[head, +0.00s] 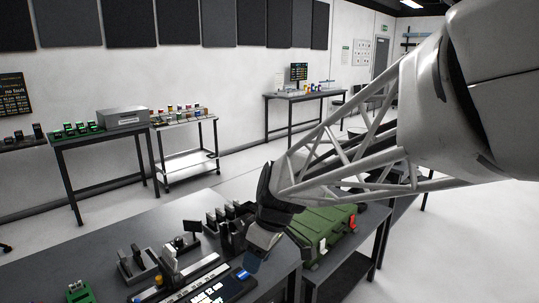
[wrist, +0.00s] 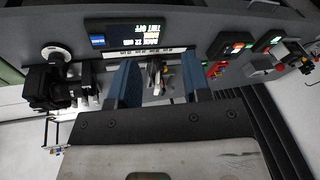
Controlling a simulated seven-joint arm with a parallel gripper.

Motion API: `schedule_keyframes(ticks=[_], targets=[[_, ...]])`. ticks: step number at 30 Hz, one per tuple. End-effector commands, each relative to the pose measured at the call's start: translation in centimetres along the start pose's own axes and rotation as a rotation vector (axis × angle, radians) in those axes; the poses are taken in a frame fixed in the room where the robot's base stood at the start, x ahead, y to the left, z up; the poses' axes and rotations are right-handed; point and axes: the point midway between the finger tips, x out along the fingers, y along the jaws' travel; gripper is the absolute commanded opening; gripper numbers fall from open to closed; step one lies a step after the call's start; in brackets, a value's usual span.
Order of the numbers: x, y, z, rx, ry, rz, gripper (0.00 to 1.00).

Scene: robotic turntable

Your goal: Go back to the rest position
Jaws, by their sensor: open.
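My gripper (wrist: 160,85) is open in the wrist view, its two blue fingers apart with no object held between them. A small metallic and dark item shows beyond the gap, apart from the fingers as far as I can tell. In the head view my gripper (head: 258,250) hangs above the right part of the grey bench (head: 190,207), beside a green case. My arm reaches in from the upper right.
A dark display (head: 222,290) and black fixtures (head: 228,215) stand close by on the bench. Side tables (head: 105,133) with equipment line the far wall. Open floor lies between.

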Motion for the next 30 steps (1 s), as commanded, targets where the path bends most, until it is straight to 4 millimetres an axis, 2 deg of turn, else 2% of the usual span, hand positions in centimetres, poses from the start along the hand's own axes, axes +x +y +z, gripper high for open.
schedule_keyframes(ticks=[1, 9, 21, 27, 30], targets=[[-1.0, -0.2, 1.6, 0.054, -0.001, 0.025, 0.44], [-4.5, -1.7, 9.2, 0.363, -0.005, 0.149, 0.44], [-7.3, -5.4, 19.9, 0.823, 0.035, 0.340, 0.44], [-7.7, -7.1, 23.7, 1.003, 0.068, 0.417, 0.44], [-7.8, -7.6, 24.7, 1.055, 0.080, 0.440, 0.44]])
